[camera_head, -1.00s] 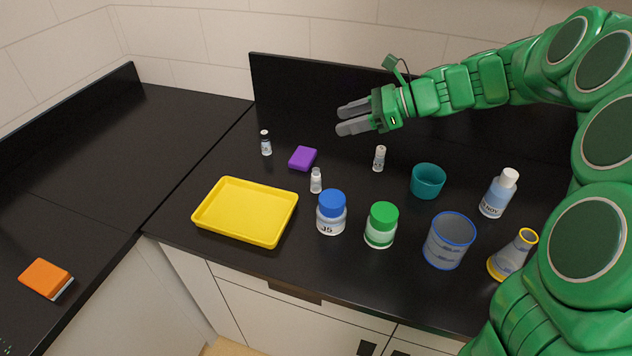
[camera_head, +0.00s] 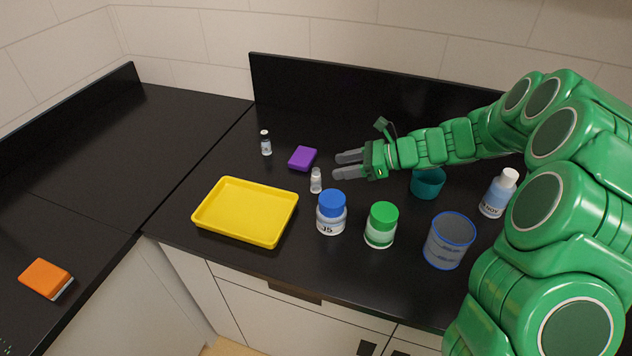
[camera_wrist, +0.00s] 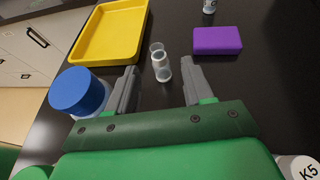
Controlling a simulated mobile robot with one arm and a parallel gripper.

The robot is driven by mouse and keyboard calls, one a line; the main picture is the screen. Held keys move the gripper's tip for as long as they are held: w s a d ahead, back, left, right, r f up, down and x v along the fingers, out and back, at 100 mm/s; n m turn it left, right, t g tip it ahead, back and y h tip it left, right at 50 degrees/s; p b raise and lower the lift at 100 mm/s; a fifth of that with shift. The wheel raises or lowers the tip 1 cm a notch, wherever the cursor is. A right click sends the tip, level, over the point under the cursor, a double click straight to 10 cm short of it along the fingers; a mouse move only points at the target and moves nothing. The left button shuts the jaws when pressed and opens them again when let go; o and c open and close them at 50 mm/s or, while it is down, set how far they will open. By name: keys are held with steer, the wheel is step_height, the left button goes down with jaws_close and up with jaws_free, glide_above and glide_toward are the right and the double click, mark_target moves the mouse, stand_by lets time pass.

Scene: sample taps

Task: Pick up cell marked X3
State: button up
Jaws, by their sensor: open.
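A small clear vial (camera_head: 316,181) with a pale cap stands upright behind the blue-lidded jar; it also shows in the wrist view (camera_wrist: 161,66), where no marking on it is readable. A third small piece marked K5 (camera_wrist: 305,170) is at the wrist view's lower right corner. My gripper (camera_head: 338,165) is open and empty, to the right of the clear vial. In the wrist view the vial appears ahead, between the two fingertips (camera_wrist: 158,75), not gripped.
A yellow tray (camera_head: 246,238) lies left, and a purple block (camera_head: 302,158) behind the clear vial. The blue-lidded jar (camera_head: 331,215), green-lidded jar (camera_head: 381,226), blue-rimmed beaker (camera_head: 450,241), teal cup (camera_head: 427,184) and white-capped bottle (camera_head: 498,193) stand nearer or right.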

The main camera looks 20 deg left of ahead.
mark_target(317, 179)
steer(key=shift+a+f, duration=0.25)
steer(key=shift+f, duration=0.2)
steer(key=shift+x, duration=3.7)
steer(key=shift+s+d, duration=0.1)
steer(key=shift+s, duration=0.05)
jaws_close()
